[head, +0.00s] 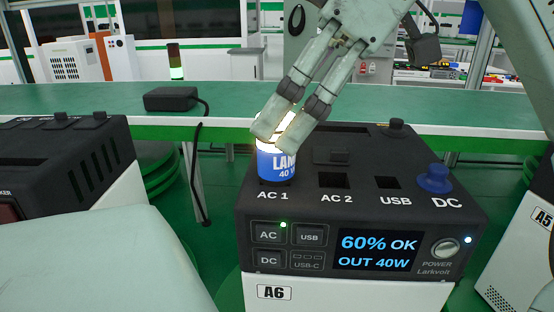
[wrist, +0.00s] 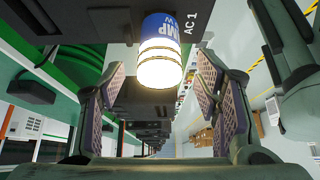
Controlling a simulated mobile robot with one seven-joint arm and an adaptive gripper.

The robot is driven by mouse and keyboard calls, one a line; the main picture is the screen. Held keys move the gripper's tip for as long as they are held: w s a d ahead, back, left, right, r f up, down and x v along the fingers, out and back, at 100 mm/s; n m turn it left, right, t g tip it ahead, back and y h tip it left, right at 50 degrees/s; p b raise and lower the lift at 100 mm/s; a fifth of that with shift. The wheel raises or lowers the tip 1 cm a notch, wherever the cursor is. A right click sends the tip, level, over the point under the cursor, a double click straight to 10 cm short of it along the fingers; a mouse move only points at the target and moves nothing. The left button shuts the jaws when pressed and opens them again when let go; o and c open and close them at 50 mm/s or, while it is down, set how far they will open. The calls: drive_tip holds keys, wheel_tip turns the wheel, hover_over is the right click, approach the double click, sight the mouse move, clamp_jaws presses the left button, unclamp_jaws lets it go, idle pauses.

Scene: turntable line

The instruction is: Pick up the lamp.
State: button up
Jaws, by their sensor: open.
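The lamp (head: 276,165) is a short cylinder with a blue lower part lettered "LAMP 40 W" and a glowing top. It stands upright at the AC 1 place on top of the black power station (head: 355,205) marked A6. In the wrist view the lamp (wrist: 160,50) shows its lit, banded end, between and beyond the fingertips. My gripper (head: 281,128) comes down from the upper right, its fingers over the lamp's top and partly hiding it in the head view. In the wrist view my gripper (wrist: 164,78) has its two padded fingers wide apart. No contact with the lamp shows.
The station's screen (head: 375,251) reads "60% OK, OUT 40W". A blue plug (head: 434,179) sits at DC on the right. Other stations stand left (head: 70,165) and right, the right one marked A5. Behind is a green bench (head: 230,102) with a black adapter (head: 170,98) and hanging cable.

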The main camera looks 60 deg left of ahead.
sight(258, 143)
drive_tip(key=shift+p+x, duration=0.55)
drive_tip(key=shift+x, duration=2.15)
drive_tip(key=shift+s, duration=0.1)
drive_tip(key=shift+c, duration=0.4)
drive_tip(key=shift+r, duration=0.1)
clamp_jaws()
drive_tip(key=shift+r, duration=0.5)
drive_tip(key=shift+d+r+b, duration=0.15)
drive_tip(key=shift+r+b, duration=0.2)
drive_tip(key=shift+r, duration=0.25)
drive_tip(key=shift+d+r+b, duration=0.2)
drive_tip(key=shift+r+b, duration=0.1)
drive_tip(key=shift+r, duration=0.25)
drive_tip(key=d+r+b, duration=0.1)
drive_tip(key=d+b, duration=0.2)
drive_tip(key=d, duration=1.2)
drive_tip(key=shift+s+r, duration=0.3)
drive_tip(key=shift+r, duration=0.05)
